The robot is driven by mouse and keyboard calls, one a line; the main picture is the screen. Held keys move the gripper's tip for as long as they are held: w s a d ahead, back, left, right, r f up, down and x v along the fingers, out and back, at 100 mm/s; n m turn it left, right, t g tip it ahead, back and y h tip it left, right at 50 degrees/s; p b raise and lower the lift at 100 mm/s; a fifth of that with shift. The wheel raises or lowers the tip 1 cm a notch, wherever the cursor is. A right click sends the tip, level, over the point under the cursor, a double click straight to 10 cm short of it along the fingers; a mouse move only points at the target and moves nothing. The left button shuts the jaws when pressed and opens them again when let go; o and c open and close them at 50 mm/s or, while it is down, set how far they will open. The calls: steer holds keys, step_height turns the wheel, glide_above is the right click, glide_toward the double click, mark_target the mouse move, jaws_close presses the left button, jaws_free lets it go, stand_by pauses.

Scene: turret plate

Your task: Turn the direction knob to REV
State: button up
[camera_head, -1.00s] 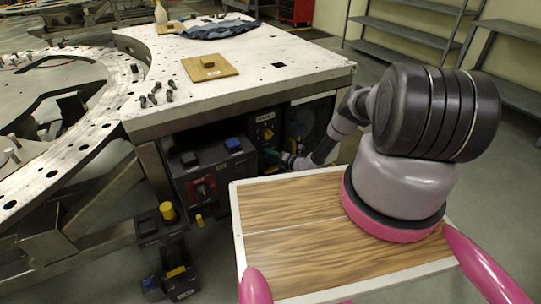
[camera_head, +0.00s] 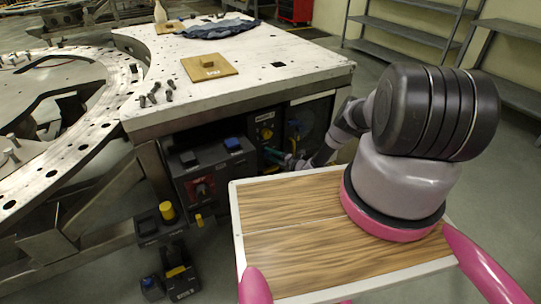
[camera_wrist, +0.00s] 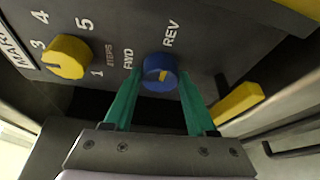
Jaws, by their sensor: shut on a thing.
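In the head view my gripper (camera_head: 273,154) reaches the dark panel under the table's front edge, and the knob is hidden there.
A yellow STEPS knob (camera_wrist: 67,57) with numbers is left of the blue knob. A yellow block (camera_wrist: 238,102) sticks out to the right, close to a finger. A dark control box (camera_head: 213,170) stands left of my gripper. The white table (camera_head: 250,85) overhangs the panel.

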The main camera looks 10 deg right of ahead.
steer(key=o, duration=1.4)
steer(key=shift+s+d, duration=0.1)
steer(key=v, duration=1)
steer(key=shift+s+d, duration=0.2)
